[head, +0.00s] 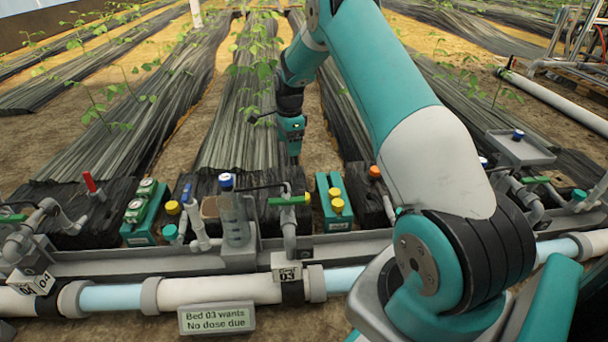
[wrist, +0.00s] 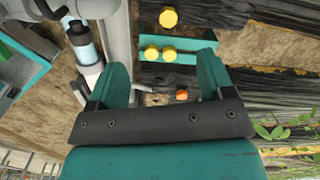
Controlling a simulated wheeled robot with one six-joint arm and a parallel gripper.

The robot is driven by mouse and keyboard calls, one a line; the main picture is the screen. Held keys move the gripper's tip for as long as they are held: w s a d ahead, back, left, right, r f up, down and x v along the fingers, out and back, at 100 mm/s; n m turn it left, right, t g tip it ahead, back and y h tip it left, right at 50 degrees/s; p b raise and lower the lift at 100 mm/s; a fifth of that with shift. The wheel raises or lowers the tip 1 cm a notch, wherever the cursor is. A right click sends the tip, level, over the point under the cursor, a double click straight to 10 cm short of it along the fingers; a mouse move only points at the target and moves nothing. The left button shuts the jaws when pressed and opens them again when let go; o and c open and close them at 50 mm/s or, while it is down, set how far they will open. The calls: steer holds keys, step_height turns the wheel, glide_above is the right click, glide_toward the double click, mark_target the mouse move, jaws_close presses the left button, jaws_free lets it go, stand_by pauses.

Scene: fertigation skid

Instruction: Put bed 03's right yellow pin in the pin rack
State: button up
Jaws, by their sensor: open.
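Bed 03's right yellow pin (head: 307,197) appears as a small yellow cap just right of the green-handled valve in the head view. In the wrist view I take it to be the lone yellow cap (wrist: 168,18) near the top edge. The teal block (head: 321,186) to its right, which I take to be the pin rack, holds two yellow pins (head: 337,206) at its near end; it also shows in the wrist view (wrist: 190,57). My gripper (head: 294,160) hangs above and behind this row, pointing down. Its fingers (wrist: 162,64) are apart and empty.
An orange cap (head: 375,172) stands right of the rack. Another teal block (head: 140,228) and yellow cap (head: 172,207) are farther left. Pipes run along the front.

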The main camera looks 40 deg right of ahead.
steer(key=d+f+m+b, duration=0.1)
steer(key=f+b, duration=0.3)
steer(key=f, duration=0.4)
steer(key=d+f+m+b, duration=0.1)
steer(key=f+b, duration=0.3)
steer(key=f, duration=0.4)
steer(key=d+f+m+b, duration=0.1)
steer(key=d+f+b, duration=0.2)
steer(key=f, duration=0.5)
steer(key=shift+s+d+f+b, duration=0.1)
steer(key=shift+s+f+b, duration=0.25)
steer(key=shift+b, duration=0.2)
steer(key=c, duration=1)
steer(key=shift+r+p, duration=2.95)
steer(key=shift+r, duration=0.2)
steer(key=shift+r, duration=0.1)
